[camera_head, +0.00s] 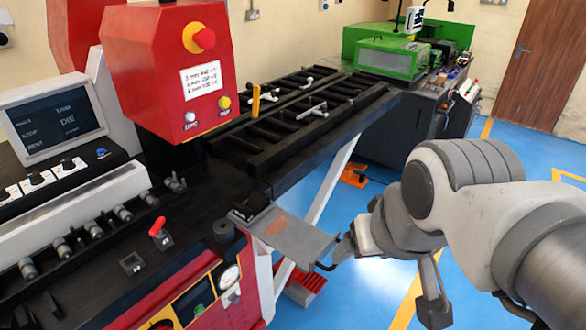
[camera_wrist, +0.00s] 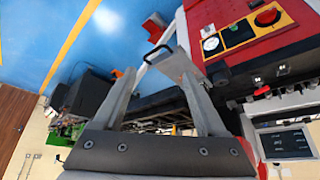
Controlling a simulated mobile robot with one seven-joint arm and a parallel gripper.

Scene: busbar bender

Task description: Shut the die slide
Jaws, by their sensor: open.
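The die slide (camera_head: 290,240) is a flat grey plate with an orange-brown patch. It sticks out from the front of the red and black machine. A small dark handle (camera_head: 326,266) is at its outer end. The slide (camera_wrist: 178,66) and handle (camera_wrist: 157,52) also show in the wrist view, beyond my fingertips. My gripper (camera_head: 346,246) is at the slide's outer end, close to the handle. In the wrist view my gripper (camera_wrist: 162,66) is open, and the handle appears near the gap between the fingertips. I cannot tell whether they touch.
The red machine head (camera_head: 170,75) stands over the black bed. A red lever (camera_head: 157,227) and a pressure gauge (camera_head: 229,277) are left of the slide. A black roller table (camera_head: 300,105) runs back to a green machine (camera_head: 390,58). Blue floor is open at right.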

